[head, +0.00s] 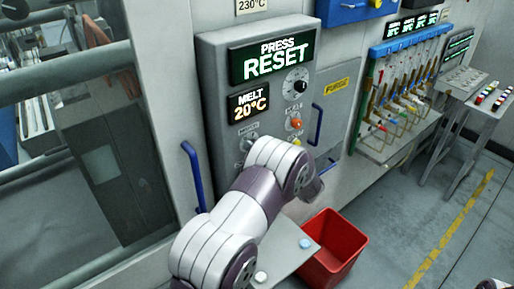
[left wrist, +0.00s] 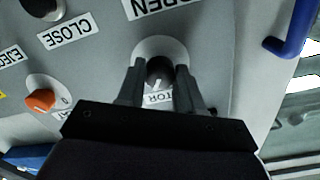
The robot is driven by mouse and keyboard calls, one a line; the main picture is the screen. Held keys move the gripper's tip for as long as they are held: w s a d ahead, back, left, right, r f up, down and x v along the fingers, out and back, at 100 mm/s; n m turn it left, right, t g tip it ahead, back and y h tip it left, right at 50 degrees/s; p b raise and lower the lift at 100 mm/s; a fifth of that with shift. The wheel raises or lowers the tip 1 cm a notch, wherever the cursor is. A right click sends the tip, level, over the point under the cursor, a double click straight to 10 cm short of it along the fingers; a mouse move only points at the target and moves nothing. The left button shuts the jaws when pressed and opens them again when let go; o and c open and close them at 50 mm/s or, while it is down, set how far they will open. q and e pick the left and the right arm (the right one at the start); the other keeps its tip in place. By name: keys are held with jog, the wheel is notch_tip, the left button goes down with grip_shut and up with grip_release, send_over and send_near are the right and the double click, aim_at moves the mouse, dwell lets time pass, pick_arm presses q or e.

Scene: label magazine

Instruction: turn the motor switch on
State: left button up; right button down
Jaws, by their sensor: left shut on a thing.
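The motor switch (left wrist: 160,72) is a dark round knob with a pale pointer mark on a light round plate in the left wrist view. A white label below it is partly covered, with "TOR" readable. My left gripper (left wrist: 158,88) has one finger on each side of the knob and is shut on it. The panel's display (head: 273,51) reads "PRESS RESET". My right gripper is not in view.
An orange knob (left wrist: 40,100) sits left of the switch in the left wrist view. A blue handle (left wrist: 291,30) stands out at the right. A "MELT 20°C" display (head: 249,102) is on the panel. A red bin (head: 345,240) stands below, with open floor to its right.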

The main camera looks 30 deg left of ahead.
pick_arm(q)
jog(key=shift+w+r, duration=0.1)
jog(key=shift+r, duration=0.1)
jog(key=o, duration=1)
jog(key=shift+f, duration=0.1)
jog(key=shift+o, duration=0.2)
jog(key=b+v, duration=0.5)
jog(key=v, duration=0.7)
jog(key=shift+s+d, duration=0.25)
jog(key=shift+d, duration=0.05)
